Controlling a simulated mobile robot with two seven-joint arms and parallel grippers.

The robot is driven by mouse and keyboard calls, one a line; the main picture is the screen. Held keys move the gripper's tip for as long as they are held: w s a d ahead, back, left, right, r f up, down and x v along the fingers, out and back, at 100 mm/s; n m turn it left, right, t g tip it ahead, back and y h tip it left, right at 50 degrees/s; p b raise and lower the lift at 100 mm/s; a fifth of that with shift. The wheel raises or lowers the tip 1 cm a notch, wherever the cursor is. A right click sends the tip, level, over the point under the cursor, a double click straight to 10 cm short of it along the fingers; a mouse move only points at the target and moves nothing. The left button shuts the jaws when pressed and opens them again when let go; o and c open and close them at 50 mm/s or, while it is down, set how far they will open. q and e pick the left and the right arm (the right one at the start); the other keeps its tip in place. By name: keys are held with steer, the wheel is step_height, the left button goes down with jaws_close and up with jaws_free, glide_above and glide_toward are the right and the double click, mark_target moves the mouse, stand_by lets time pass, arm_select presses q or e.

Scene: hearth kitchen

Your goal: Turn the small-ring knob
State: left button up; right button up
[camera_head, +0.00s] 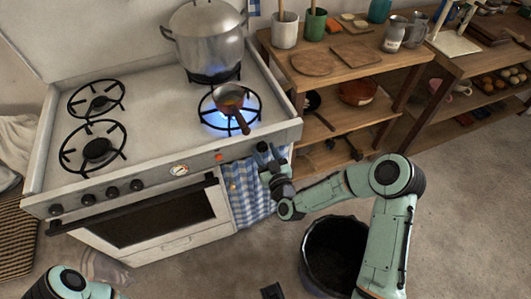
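The stove (165,110) has several black knobs along the left of its front panel, among them this right-hand knob (136,185). No label shows which one is the small-ring knob. A small pan (228,100) sits on the front right burner (251,117), where a blue flame burns. My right gripper (268,152) is at the right end of the front panel, by the blue checked towel. Its dark fingers point up toward the panel; their gap is unclear, and a knob behind them could be hidden. A dark piece at the bottom edge may be my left gripper (272,291).
A large lidded pot (207,40) stands on the back right burner. A checked towel (248,192) hangs beside the oven door (150,215). A black bin (310,255) stands on the floor under my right arm. Wooden shelves (345,67) stand right of the stove.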

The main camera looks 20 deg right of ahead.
steer(key=c, duration=0.6)
